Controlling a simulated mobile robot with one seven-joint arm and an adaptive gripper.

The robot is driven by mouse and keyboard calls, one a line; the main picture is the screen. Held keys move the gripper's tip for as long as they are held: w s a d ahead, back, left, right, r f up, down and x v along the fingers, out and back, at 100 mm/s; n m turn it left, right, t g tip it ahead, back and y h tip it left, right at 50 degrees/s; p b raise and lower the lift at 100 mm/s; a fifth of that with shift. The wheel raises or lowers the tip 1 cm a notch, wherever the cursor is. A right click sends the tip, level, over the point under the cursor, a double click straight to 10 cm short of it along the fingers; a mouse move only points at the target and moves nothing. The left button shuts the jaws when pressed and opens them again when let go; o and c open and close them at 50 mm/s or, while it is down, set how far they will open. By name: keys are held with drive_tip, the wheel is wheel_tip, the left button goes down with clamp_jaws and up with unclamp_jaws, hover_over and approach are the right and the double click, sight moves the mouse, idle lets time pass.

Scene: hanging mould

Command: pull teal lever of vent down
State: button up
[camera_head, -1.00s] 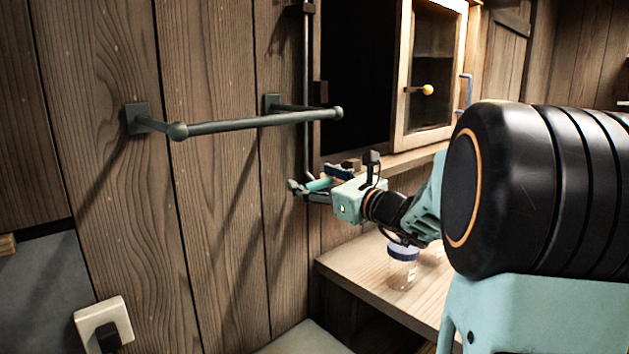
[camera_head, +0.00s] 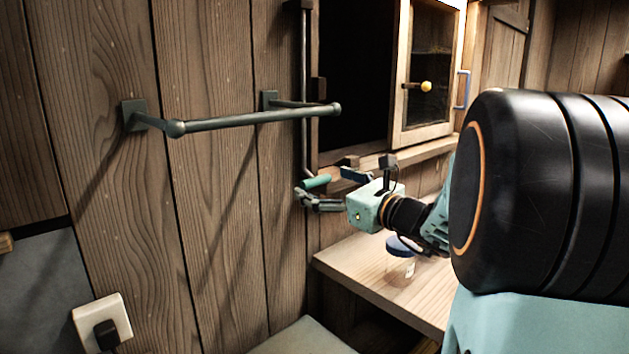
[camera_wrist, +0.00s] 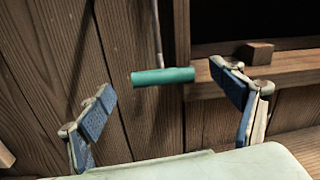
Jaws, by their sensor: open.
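The teal lever (camera_head: 317,182) is a short cylinder at the lower end of a thin vertical rod (camera_head: 304,90) on the wooden wall. In the wrist view the teal lever (camera_wrist: 163,76) lies nearly level, between and beyond the two blue-padded fingers. My gripper (camera_head: 328,190) is open, with one finger below the lever and the other to its right in the head view. In the wrist view my gripper (camera_wrist: 170,100) shows nothing between its pads, and the lever looks clear of both fingers. The vent is not clearly seen.
A dark green rail (camera_head: 255,118) sticks out from the wall at left. A blue-lidded jar (camera_head: 400,262) stands on the wooden counter (camera_head: 345,268). A wall socket (camera_head: 100,318) is low at left.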

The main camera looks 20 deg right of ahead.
drive_tip(key=v, duration=0.7)
drive_tip(key=shift+s, duration=0.35)
drive_tip(key=shift+d+f, duration=0.1)
drive_tip(key=shift+d, duration=0.05)
